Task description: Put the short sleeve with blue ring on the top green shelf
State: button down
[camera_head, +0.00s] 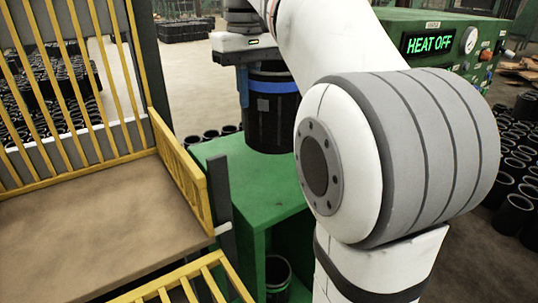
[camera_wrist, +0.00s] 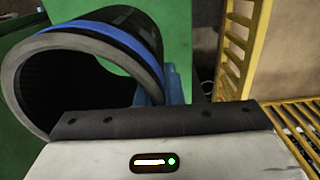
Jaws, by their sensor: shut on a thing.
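The black sleeve with a blue ring (camera_head: 272,118) is upright above or on the top green shelf (camera_head: 262,192) in the head view. I cannot tell whether its bottom edge touches the shelf. In the wrist view the sleeve (camera_wrist: 150,32) shows its open dark mouth, grey rim and blue band. My gripper (camera_wrist: 155,88) is shut on the sleeve's wall near its rim. In the head view one bluish finger shows at the sleeve's left side, and my arm hides part of the area to the right.
A sleeve with a green ring (camera_head: 278,272) stands in the lower compartment. A yellow-railed bin (camera_head: 120,215) borders the shelf on the left. A green machine reading HEAT OFF (camera_head: 437,40) stands behind right. Many black sleeves (camera_head: 514,205) stand on the floor. The shelf's front top is bare.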

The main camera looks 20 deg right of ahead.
jog(key=shift+s+r, duration=0.1)
jog(key=shift+s, duration=0.05)
jog(key=w+d+r+p, duration=0.1)
jog(key=w+d+p, duration=0.1)
jog(key=w, duration=0.2)
notch_tip(320, 180, down, 10)
jog(key=shift+a+r, duration=0.25)
dwell(0.4)
jog(key=shift+f, duration=0.15)
jog(key=c, duration=1.6)
grip_release()
jog(key=shift+o, duration=0.2)
notch_tip(320, 180, up, 12)
